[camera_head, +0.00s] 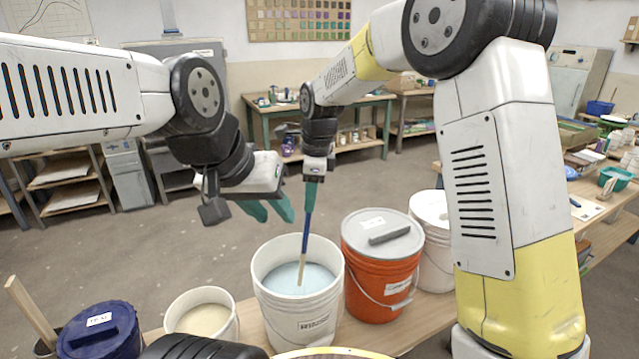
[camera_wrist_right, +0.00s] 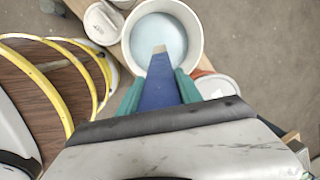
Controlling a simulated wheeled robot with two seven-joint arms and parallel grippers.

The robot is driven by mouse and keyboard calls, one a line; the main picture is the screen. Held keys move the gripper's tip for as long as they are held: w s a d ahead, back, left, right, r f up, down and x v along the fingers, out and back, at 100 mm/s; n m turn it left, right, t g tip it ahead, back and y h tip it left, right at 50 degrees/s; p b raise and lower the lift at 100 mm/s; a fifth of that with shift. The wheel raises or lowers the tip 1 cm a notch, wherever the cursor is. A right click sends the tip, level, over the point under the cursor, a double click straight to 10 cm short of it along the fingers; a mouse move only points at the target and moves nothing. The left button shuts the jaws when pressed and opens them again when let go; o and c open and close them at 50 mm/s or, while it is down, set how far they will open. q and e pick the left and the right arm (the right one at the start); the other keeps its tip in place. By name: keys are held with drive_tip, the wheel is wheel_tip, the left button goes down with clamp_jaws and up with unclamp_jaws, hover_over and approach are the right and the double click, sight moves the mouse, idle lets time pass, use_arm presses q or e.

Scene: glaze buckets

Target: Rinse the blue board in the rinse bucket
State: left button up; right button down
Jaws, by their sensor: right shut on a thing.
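The blue board (camera_head: 307,228) is long and narrow with a bare tan lower end. My right gripper (camera_head: 311,190) is shut on its upper part and holds it upright. Its lower end is inside a large white bucket (camera_head: 301,321) of pale blue liquid, at or just above the surface; I cannot tell if it touches. In the right wrist view the board (camera_wrist_right: 160,92) sits between teal fingers and points into the bucket (camera_wrist_right: 192,62). The bucket's label is too small to read. My left gripper (camera_head: 268,209) is open and empty, above and left of the bucket.
A smaller white bucket (camera_head: 230,325) of beige liquid stands left. A lidded orange bucket (camera_head: 377,293) and a lidded white one (camera_head: 434,262) stand close on the right. A dark blue lidded bucket (camera_head: 100,335) is at the far left. Open floor lies behind the bench.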

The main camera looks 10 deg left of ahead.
sight(305, 234)
drive_tip(key=shift+w+a+f, duration=0.35)
drive_tip(key=shift+f, duration=1.95)
drive_tip(key=shift+w+a+f, duration=0.3)
drive_tip(key=shift+w+f, duration=0.05)
drive_tip(key=shift+f, duration=1.95)
drive_tip(key=shift+w+a+f, duration=0.35)
drive_tip(key=shift+f, duration=1.95)
